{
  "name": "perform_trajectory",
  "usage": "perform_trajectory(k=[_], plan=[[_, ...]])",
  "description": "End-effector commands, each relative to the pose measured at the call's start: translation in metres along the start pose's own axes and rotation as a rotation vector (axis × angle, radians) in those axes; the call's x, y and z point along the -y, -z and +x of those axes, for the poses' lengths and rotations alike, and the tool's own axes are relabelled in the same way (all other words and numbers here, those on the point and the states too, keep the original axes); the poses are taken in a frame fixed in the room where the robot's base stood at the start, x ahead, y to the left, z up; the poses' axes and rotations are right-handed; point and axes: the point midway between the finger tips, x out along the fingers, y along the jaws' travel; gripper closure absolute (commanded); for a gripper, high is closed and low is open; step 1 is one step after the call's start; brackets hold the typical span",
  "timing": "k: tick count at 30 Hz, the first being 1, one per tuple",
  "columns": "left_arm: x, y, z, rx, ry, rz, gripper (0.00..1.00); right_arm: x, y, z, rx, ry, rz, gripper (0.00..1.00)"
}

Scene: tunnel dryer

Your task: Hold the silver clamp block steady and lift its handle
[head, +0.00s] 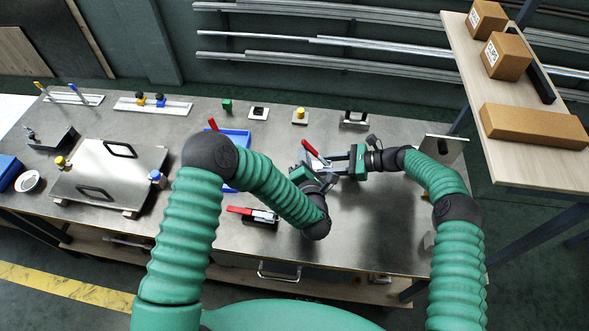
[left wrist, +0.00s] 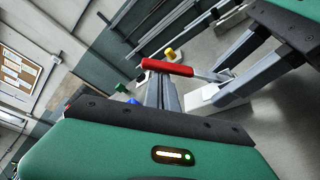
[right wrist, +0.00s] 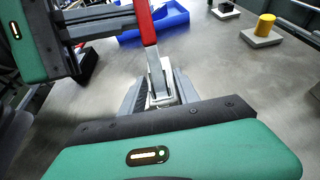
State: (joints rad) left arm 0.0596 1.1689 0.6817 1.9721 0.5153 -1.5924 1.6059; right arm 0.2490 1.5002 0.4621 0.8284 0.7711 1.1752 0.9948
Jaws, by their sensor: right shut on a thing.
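The silver clamp block (right wrist: 160,88) has a long red handle (right wrist: 144,22) and sits between the fingers of my right gripper (right wrist: 158,92). My right gripper (head: 338,160) is shut on the block, coming from the right in the head view. The red handle also shows in the left wrist view (left wrist: 167,67), across the tips of my left gripper (left wrist: 161,82). The left fingers are close together, with nothing seen between them. In the right wrist view, the left fingertips (right wrist: 138,20) are right beside the handle; contact is unclear. The left arm partly covers the clamp in the head view.
Another red-handled clamp (head: 252,215) lies near the table's front edge. A blue tray (head: 236,138) is behind my left arm. A metal plate with black handles (head: 108,175) stands left. Small blocks, including a yellow-topped one (head: 300,117), line the back. Boxes (head: 506,55) sit on the right shelf.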

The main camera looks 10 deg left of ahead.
Motion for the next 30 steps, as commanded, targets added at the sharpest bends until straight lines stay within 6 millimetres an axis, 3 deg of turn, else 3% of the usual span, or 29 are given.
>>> perform_trajectory(k=[12,30], plan=[[0.000,-0.025,-0.008,0.002,-0.017,0.048,1.00,0.000,0.000,0.000,0.000,-0.001,0.000,1.00],[0.001,-0.030,-0.011,0.001,-0.016,0.045,1.00,0.000,0.000,0.000,0.000,-0.001,0.000,1.00]])
